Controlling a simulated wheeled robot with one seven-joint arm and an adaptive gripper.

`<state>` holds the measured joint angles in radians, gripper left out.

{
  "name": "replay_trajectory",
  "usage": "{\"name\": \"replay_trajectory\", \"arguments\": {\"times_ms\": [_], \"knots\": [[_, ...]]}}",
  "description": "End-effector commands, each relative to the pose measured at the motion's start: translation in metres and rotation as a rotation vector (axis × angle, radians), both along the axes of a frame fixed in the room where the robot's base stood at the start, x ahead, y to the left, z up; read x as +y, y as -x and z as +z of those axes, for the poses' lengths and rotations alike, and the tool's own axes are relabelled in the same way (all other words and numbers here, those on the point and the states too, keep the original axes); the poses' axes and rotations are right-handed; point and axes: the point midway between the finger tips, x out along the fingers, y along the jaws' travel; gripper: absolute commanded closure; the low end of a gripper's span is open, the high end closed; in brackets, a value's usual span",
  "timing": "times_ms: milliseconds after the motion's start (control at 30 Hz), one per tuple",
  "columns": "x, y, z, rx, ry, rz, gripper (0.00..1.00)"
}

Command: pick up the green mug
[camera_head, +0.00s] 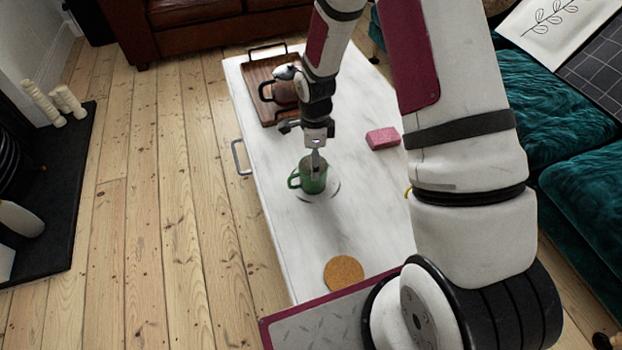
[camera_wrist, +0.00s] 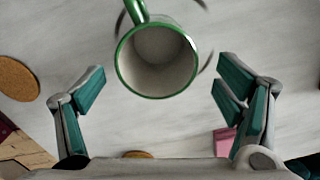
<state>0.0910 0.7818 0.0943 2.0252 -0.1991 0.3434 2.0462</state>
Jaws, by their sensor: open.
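The green mug (camera_head: 311,184) stands upright on the white marble-look table (camera_head: 285,235), with its handle to the left in the head view. A pale round shape, perhaps a saucer, shows under it. In the wrist view I look down into the mug's pale, empty inside, ringed by a green rim (camera_wrist: 157,95); its handle points to the top. My gripper (camera_wrist: 160,90) is open, its fingers wide apart on either side of the mug's near rim, with gaps on both sides. In the head view my gripper (camera_head: 316,158) is right above the mug and hides part of it.
A wooden tray (camera_head: 258,72) with a dark-handled pot stands at the table's far end. A pink sponge (camera_head: 383,138) lies to the right of the mug. A cork coaster (camera_head: 344,273) lies nearer. A teal sofa (camera_head: 565,140) borders the right. Bare floorboards lie left.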

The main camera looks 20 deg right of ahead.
Motion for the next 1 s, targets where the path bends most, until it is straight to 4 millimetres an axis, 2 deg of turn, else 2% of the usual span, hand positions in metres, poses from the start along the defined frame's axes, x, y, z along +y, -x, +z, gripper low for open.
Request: {"name": "replay_trajectory", "arguments": {"times_ms": [33,267,600,900,967,1000], "knots": [[0.000,0.000,-0.008,0.001,0.000,0.000,0.15],[0.002,0.000,-0.022,0.000,-0.001,0.000,0.15],[0.009,0.001,-0.065,0.001,0.000,0.001,0.15],[0.009,0.001,-0.068,-0.001,-0.001,0.001,0.15],[0.009,0.001,-0.068,-0.001,-0.001,0.001,0.26],[0.009,0.001,-0.068,-0.001,-0.001,0.001,0.35]]}}
